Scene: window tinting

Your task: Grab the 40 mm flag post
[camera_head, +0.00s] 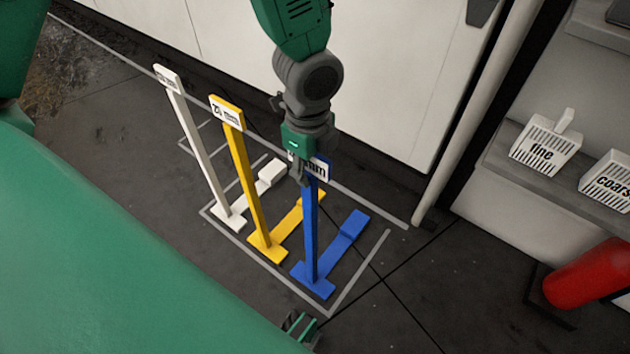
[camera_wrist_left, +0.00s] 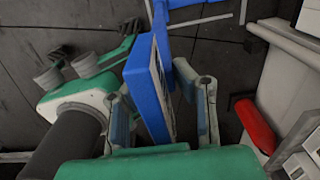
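The blue flag post (camera_head: 311,240) stands upright on its blue base at the right of a row of three. Its label ends in "mm"; the number is hidden by my gripper, so I cannot read 40. My left gripper (camera_head: 300,175) is at the top of this post, pointing down. In the left wrist view the blue top plate (camera_wrist_left: 148,88) lies between the two fingers of my left gripper (camera_wrist_left: 163,115), which look spread around it. I cannot see firm contact on both sides. My right gripper is not clearly visible.
A yellow post (camera_head: 246,180) and a white post (camera_head: 197,150) stand to the left, inside grey floor lines. A white wall panel (camera_head: 390,90) is behind. At right are a shelf with a "fine" basket (camera_head: 541,155) and a red cylinder (camera_head: 590,275).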

